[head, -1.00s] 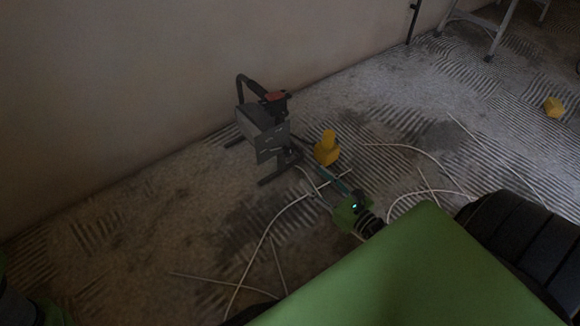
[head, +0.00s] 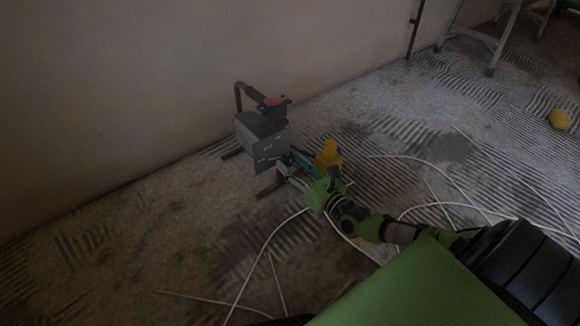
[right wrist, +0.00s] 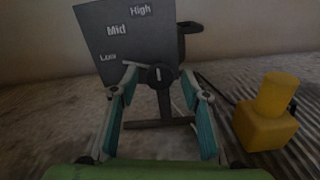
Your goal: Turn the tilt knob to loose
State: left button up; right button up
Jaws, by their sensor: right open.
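The dark grey device (head: 262,130) stands on the floor by the wall, with a curved black handle. In the right wrist view its panel (right wrist: 110,38) carries the words High, Mid and a lower, shorter word that looks like Low. A round black knob (right wrist: 158,76) with a pale, roughly upright mark sits below the panel's lower right corner. I cannot tell whether this is the tilt knob. My right gripper (head: 291,163) is open in front of it; in the right wrist view its teal fingers (right wrist: 160,84) stand either side of the knob, contact unclear. My left gripper is out of view.
A yellow block-like object (head: 327,153) stands close right of the device; it also shows in the right wrist view (right wrist: 266,118). Pale cables (head: 262,250) lie across the ridged floor. Another yellow object (head: 559,119) and a trestle (head: 490,45) are far right. Floor at left is clear.

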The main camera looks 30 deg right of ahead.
jog(key=shift+w, duration=0.65)
jog(key=c, duration=1.1)
